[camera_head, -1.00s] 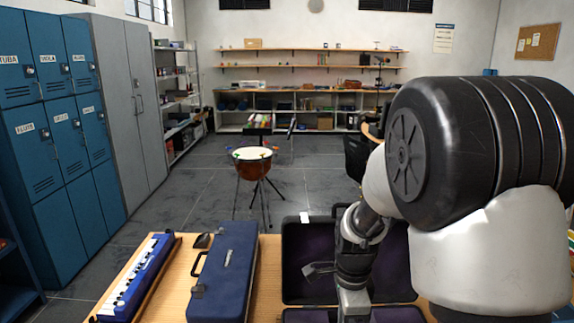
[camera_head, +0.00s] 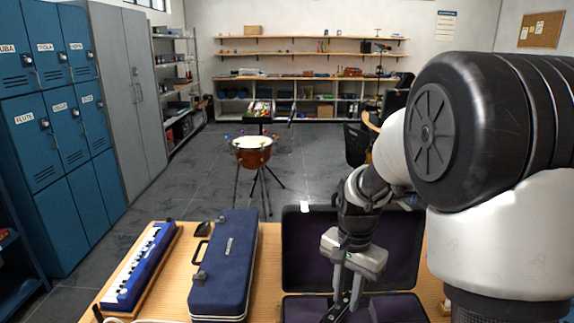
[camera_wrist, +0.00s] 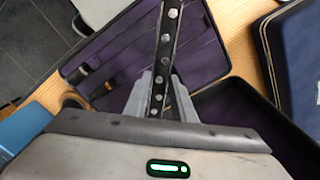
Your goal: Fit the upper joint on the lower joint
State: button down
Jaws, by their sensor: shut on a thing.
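My gripper (camera_head: 345,288) is low over the open instrument case. In the wrist view my gripper (camera_wrist: 157,98) has its grey fingers shut on a long black joint with round silver keys (camera_wrist: 168,35), which I take to be the upper joint. In the head view this joint (camera_head: 343,302) hangs steeply below the fingers, its lower end near the bottom edge. Short dark pieces (camera_wrist: 103,84) lie in the purple-lined case. I cannot make out the lower joint for sure, nor whether the held joint touches anything.
The open case (camera_head: 300,255) has its lid up behind my gripper, on a wooden table (camera_head: 270,268). Left of it lie a closed dark blue case (camera_head: 225,270) and a blue keyboard instrument (camera_head: 140,265). A drum (camera_head: 253,150) stands on the floor beyond.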

aim_at(349, 293)
jog(key=r+n, duration=0.1)
jog(key=n, duration=0.1)
jog(key=w+r+n, duration=0.1)
jog(key=n, duration=0.2)
jog(key=d+r+n, duration=0.1)
jog(key=n, duration=0.2)
jog(key=shift+w+r, duration=0.25)
jog(key=r+p, duration=0.1)
jog(key=p, duration=0.2)
jog(key=shift+s+a+r, duration=0.15)
jog(key=shift+s+r, duration=0.05)
jog(key=shift+r, duration=0.15)
jog(key=r+p, duration=0.1)
jog(key=p, duration=0.3)
jog(key=shift+s+a+r, duration=0.1)
jog(key=shift+s, duration=0.1)
jog(key=r+p, duration=0.1)
jog(key=p, duration=0.3)
jog(key=shift+s+r+p, duration=0.1)
jog(key=shift+s+p, duration=0.2)
jog(key=shift+s, duration=0.1)
jog(key=p, duration=0.2)
jog(key=shift+s+r+p, duration=0.1)
jog(key=shift+s+p, duration=0.2)
jog(key=shift+s, duration=0.05)
